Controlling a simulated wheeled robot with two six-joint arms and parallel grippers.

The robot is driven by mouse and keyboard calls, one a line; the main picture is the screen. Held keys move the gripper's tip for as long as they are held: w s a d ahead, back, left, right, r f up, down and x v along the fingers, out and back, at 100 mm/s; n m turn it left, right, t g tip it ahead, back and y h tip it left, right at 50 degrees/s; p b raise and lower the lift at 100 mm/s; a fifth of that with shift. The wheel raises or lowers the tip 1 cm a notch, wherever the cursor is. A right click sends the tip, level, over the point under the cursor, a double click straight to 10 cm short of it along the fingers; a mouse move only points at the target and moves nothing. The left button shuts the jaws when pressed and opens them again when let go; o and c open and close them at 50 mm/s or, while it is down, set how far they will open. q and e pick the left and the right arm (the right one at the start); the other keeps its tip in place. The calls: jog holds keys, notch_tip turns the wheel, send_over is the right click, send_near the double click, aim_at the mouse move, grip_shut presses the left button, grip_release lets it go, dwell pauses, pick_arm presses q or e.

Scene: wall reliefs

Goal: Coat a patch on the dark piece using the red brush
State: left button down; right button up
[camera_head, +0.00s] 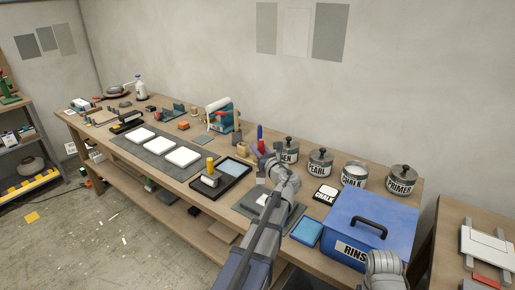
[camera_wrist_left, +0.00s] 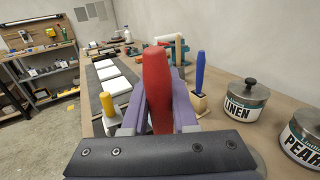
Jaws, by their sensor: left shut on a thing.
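My left gripper (camera_head: 264,154) is shut on the red brush, whose red handle (camera_wrist_left: 157,88) stands up between the purple fingers in the left wrist view. The gripper is over the right part of the workbench, near the paint cans.
A blue-handled brush (camera_wrist_left: 200,72) stands in a wooden holder beside the gripper. Cans labelled LINEN (camera_wrist_left: 244,103), PEARL (camera_head: 320,163), CHALK (camera_head: 354,176) and PRIMER (camera_head: 401,180) line the back. A blue RINSE box (camera_head: 370,225) stands right. White tiles (camera_head: 183,157) lie left, beyond a black tray (camera_head: 222,190).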

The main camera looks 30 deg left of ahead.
notch_tip(320, 180, up, 3)
jog(key=p, duration=0.3)
jog(key=shift+c, duration=0.2)
dwell(0.5)
